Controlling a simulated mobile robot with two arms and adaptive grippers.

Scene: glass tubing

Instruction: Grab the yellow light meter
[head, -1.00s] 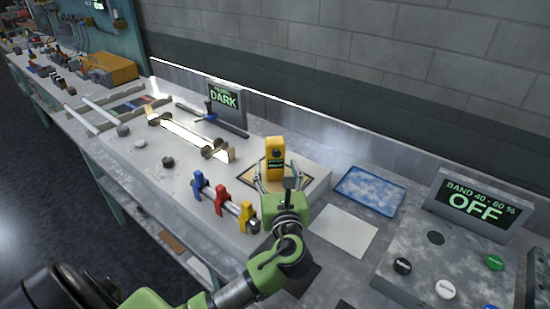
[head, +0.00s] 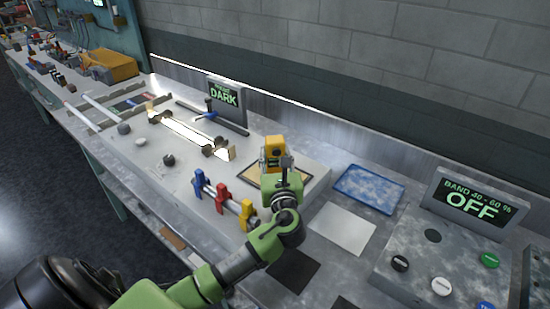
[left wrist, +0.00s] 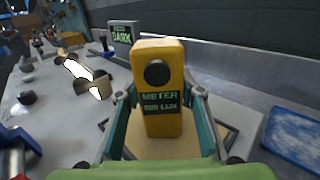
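The yellow light meter (head: 274,150) stands upright on a tan pad with a dark outline (head: 246,171) on the pale bench board. In the left wrist view the meter (left wrist: 158,75) is straight ahead, with a round dark sensor and a green-lettered "METER" display. My left gripper (head: 273,167) is right at the meter, partly hiding its lower part in the head view. In the left wrist view its two fingers (left wrist: 163,103) are spread, one on each side of the meter, with what look like small gaps. My right gripper is not in view.
Blue, red and yellow clamps (head: 222,196) stand just left of my left arm. A glowing glass tube (head: 190,133) lies behind them, near the "DARK" display (head: 225,98). A blue tray (head: 369,189), a white sheet (head: 342,228) and an "OFF" panel (head: 474,204) are to the right.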

